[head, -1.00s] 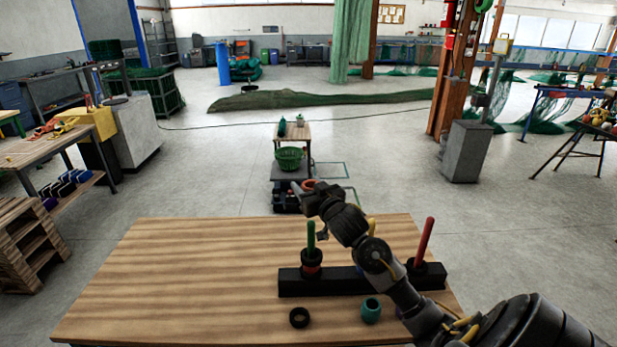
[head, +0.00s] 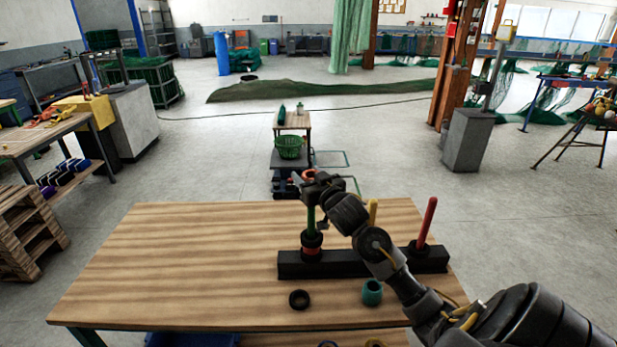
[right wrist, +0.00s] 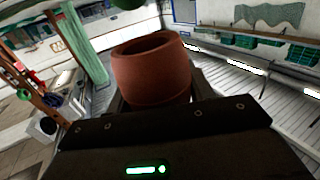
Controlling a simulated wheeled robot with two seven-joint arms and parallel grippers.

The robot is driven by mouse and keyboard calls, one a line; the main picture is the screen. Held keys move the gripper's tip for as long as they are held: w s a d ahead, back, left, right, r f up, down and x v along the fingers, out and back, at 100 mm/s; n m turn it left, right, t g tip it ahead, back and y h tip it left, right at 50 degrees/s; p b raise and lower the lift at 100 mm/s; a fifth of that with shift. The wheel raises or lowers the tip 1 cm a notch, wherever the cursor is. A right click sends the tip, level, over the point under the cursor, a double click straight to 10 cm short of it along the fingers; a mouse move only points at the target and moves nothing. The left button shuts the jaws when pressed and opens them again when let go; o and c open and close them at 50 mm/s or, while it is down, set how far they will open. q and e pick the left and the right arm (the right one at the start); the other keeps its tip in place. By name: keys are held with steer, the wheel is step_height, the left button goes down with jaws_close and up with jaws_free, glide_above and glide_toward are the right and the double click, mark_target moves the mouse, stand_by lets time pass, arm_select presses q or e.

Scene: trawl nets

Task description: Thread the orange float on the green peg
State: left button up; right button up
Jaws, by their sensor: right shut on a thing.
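My right gripper (head: 317,183) is shut on the orange float (head: 308,174), at the top of the green peg (head: 311,217). In the right wrist view the float (right wrist: 152,70) is a reddish-orange, barrel-shaped ring with an open top, held upright. The gripper hides the peg's tip, so I cannot tell whether the float is around it or above it. Lower on the green peg sit a black ring (head: 312,239) and a red ring (head: 311,251). A rounded green thing (right wrist: 128,3) shows at the wrist view's top edge. My left gripper is not in view.
The black peg base (head: 350,263) also carries a yellow peg (head: 373,211), partly behind my arm, and a red peg (head: 427,222). A black ring (head: 299,299) and a teal float (head: 372,292) lie in front. The wooden table (head: 180,260) is clear at left.

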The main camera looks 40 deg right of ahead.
steer(key=shift+f+b, duration=1)
steer(key=shift+f, duration=1.2)
steer(key=o, duration=1.1)
steer(key=shift+c, duration=0.2)
steer(key=b+v, duration=0.2)
steer(key=v, duration=0.8)
steer(key=shift+s, duration=0.4)
